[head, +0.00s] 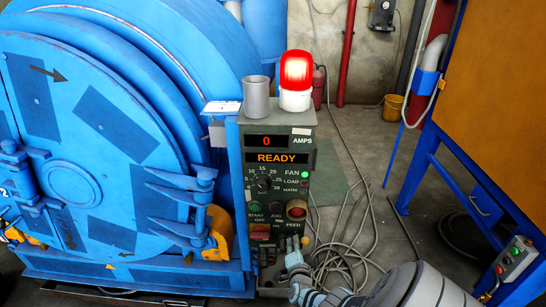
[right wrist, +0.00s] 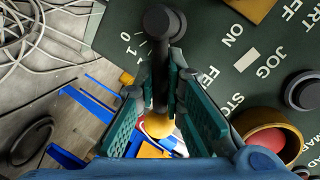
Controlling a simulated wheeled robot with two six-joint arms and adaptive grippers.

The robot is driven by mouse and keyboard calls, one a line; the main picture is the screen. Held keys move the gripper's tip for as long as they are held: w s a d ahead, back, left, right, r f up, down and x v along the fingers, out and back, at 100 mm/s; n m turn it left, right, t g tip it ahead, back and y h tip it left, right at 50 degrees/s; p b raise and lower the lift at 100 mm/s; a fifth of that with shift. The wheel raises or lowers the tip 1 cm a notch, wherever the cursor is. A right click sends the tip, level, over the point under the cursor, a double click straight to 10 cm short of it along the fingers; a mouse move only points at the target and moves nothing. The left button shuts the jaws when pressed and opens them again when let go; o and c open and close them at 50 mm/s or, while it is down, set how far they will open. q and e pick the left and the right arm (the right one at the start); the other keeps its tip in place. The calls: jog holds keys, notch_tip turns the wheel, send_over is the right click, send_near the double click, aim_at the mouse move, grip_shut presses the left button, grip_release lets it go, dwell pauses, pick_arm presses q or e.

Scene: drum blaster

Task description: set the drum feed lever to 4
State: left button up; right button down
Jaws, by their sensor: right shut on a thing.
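The drum feed lever (right wrist: 159,60) is a black rod with a dark round hub and a yellow ball knob (right wrist: 158,124). The knob also shows low on the control panel in the head view (head: 305,240). My right gripper (right wrist: 161,82) has its teal-padded fingers on both sides of the rod and is shut on it. In the head view my right gripper (head: 296,266) is at the panel's lower end. Scale digits 0 and 1 show beside the hub; the other digits are hidden, so I cannot tell the exact setting. My left gripper is not in view.
The control panel (head: 283,187) reads 0 amps and READY, under a lit red beacon (head: 296,72) and a grey cup (head: 256,97). The blue drum machine (head: 75,185) stands left. Loose cables (head: 345,262) lie right of the panel. A blue-framed orange panel (head: 500,95) stands far right.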

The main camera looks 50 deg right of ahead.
jog(key=shift+s+r+n+p, duration=0.1)
jog(key=shift+n+p, duration=0.2)
jog(key=shift+p, duration=0.1)
jog(key=c, duration=1.7)
grip_release()
jog(key=shift+o, duration=0.2)
jog(key=shift+w, duration=0.2)
jog(key=shift+a, duration=0.1)
jog(key=v, duration=0.7)
jog(key=shift+a, duration=0.2)
jog(key=shift+r, duration=0.1)
